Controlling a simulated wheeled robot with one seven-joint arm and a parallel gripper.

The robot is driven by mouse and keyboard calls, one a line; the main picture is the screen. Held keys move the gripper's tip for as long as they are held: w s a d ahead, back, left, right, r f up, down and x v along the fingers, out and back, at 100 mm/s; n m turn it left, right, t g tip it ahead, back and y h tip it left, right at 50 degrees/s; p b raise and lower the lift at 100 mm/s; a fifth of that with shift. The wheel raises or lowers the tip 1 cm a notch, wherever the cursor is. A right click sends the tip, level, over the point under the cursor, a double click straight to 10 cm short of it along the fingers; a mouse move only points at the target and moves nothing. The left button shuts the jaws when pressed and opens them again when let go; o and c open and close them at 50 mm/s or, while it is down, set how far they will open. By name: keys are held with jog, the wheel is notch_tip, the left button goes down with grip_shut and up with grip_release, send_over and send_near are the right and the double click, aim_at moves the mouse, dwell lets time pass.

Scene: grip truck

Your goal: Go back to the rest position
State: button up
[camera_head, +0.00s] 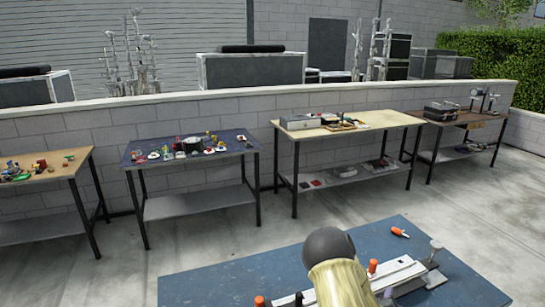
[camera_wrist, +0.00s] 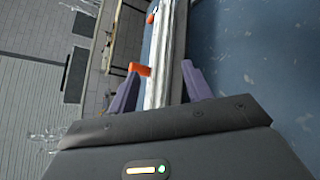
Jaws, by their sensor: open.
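My gripper (camera_wrist: 160,68) shows in the wrist view with its two purple fingers spread apart. A long pale metal bar (camera_wrist: 166,50) shows in the gap between the fingers; I cannot tell how far below them it lies. An orange piece (camera_wrist: 140,69) shows by the left fingertip, and nothing is seen clamped. In the head view, my arm covers part of the blue worktable (camera_head: 230,280) in front, and the gripper itself is hidden there. The metal bar (camera_head: 400,272) lies on this table, with an upright orange handle (camera_head: 372,266) beside it.
An orange-handled tool (camera_head: 399,232) lies near the table's back edge. A metal stand (camera_head: 434,262) is at the bar's right end. Behind, across open concrete floor (camera_head: 490,215), a blue-topped bench (camera_head: 225,157), a pale bench (camera_head: 385,118) and other benches stand along a block wall.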

jog(key=s+a+r+m+g+y, duration=0.3)
jog(key=s+a+r+m+g, duration=0.2)
jog(key=s+a+m, duration=0.5)
jog(key=s+a+r+m+g+y+p, duration=0.1)
jog(key=s+a+r+m+g+y, duration=0.2)
jog(key=s+a+r+m, duration=0.6)
jog(key=shift+s+a+r+m+g+y, duration=0.35)
jog(key=shift+s+a+m+g, duration=0.2)
jog(key=shift+a+g, duration=0.5)
jog(key=shift+d, duration=0.1)
jog(key=shift+c, duration=0.2)
jog(key=shift+c, duration=1.2)
jog(key=shift+w, duration=0.2)
